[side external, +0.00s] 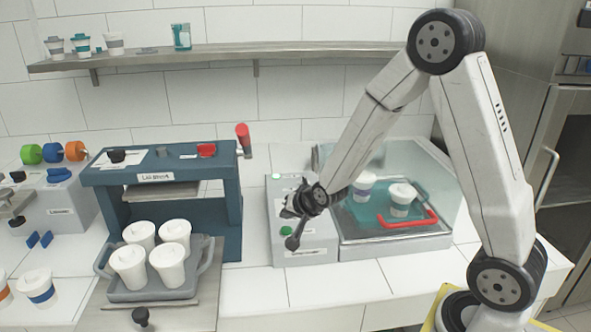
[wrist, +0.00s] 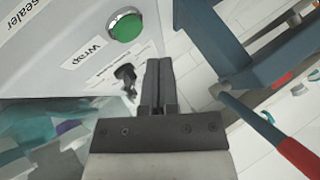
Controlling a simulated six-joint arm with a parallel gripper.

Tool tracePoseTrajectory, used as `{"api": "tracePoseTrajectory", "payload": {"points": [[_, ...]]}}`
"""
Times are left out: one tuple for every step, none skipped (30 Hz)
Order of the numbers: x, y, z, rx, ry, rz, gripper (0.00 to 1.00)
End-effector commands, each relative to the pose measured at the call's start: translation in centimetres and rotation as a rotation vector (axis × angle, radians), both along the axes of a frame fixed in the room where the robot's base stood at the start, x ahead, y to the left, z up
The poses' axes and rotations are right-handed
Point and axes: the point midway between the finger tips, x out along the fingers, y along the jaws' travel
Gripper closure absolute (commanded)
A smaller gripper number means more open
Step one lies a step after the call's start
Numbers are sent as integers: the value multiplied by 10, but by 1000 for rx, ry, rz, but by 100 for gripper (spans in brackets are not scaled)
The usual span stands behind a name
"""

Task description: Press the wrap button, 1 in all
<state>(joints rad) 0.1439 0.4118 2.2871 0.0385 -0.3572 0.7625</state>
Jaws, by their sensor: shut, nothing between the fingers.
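The round green wrap button (wrist: 126,26) sits in a pale ring on the grey sealer, with the label "Wrap" (wrist: 82,54) beside it in the wrist view. A green button also shows at the sealer's near left corner in the side view (side external: 286,231). My gripper (wrist: 158,64) is shut and empty, its two dark fingers together. In the wrist view its tips lie below and right of the button, apart from it. In the side view my gripper (side external: 292,242) hangs over the sealer's front left part, close to the green button. The exact height gap cannot be told.
A small black knob (wrist: 127,74) stands on the sealer left of my fingers. The blue lid press (side external: 165,180), with its red-gripped lever (side external: 243,136), stands to the left. A tray (side external: 112,262) holds several white cups. Lidded cups (side external: 402,199) stand on the sealer's bed to the right.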

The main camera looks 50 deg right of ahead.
Motion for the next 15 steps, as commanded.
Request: {"api": "tracePoseTrajectory", "payload": {"points": [[0,0,-5,0,3,0,100],[0,0,-6,1,2,1,100],[0,0,-9,0,1,0,100],[0,0,-10,0,2,1,100],[0,0,-11,0,2,1,100],[0,0,-13,0,1,1,100],[0,0,-14,1,1,1,100],[0,0,-14,0,1,1,100],[0,0,-15,-1,0,1,100],[0,0,-15,0,0,0,100],[0,0,-15,-1,0,1,100],[0,0,-16,0,0,0,100],[0,0,-16,0,-1,1,100],[0,0,-16,0,-1,1,100],[0,0,-15,0,-1,1,100]]}}
